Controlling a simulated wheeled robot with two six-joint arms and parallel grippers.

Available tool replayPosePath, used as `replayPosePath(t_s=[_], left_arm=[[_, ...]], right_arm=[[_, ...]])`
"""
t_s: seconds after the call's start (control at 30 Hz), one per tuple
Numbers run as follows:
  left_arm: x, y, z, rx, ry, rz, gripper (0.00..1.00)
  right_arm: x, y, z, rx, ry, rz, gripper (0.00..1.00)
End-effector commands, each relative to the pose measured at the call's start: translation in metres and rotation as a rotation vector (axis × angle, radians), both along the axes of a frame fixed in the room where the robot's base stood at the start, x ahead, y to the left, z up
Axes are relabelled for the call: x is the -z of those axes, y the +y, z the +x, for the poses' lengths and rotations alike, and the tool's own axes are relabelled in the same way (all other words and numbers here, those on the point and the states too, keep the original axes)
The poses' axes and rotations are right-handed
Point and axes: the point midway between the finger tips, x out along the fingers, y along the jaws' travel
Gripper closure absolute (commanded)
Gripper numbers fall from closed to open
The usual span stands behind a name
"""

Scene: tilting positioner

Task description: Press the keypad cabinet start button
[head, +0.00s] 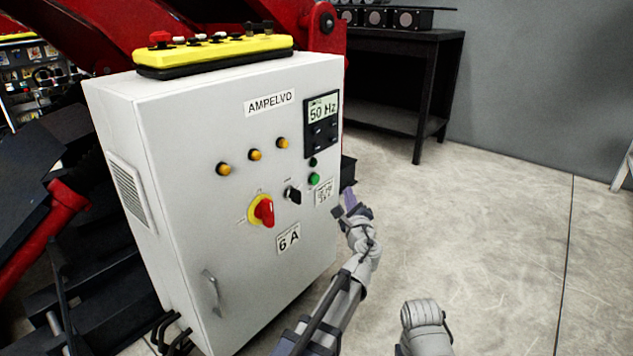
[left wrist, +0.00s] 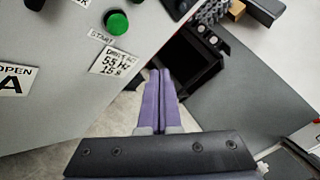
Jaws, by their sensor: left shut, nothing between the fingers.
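The cabinet (head: 240,260) is a white box with an "AMPELVO" label. Its keypad (head: 321,124) shows "50 Hz" at the upper right of the front face. In the left wrist view the green button (left wrist: 116,22) is at the upper left, above a "START" label (left wrist: 102,37). My left gripper (head: 347,199) is shut and empty, just below and right of the green button, by the cabinet's right edge. My right gripper is not in view.
A red rotary switch (head: 264,211), a black selector (head: 292,195) and several amber lamps share the cabinet front. A yellow pendant (head: 215,53) lies on top. A dark table (head: 400,75) stands behind. The floor (head: 480,230) to the right is clear.

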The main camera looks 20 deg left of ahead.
Motion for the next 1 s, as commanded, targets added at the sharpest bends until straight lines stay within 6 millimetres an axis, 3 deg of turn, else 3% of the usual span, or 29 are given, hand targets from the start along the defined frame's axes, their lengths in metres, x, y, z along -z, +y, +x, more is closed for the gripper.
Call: replayPosePath(t_s=[0.6,1.0], left_arm=[[0.0,0.069,0.025,-0.001,0.0,0.0,1.0],[0.0,0.078,0.028,0.0,0.0,-0.001,1.0]], right_arm=[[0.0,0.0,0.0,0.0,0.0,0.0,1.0],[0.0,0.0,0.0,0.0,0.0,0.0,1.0]])
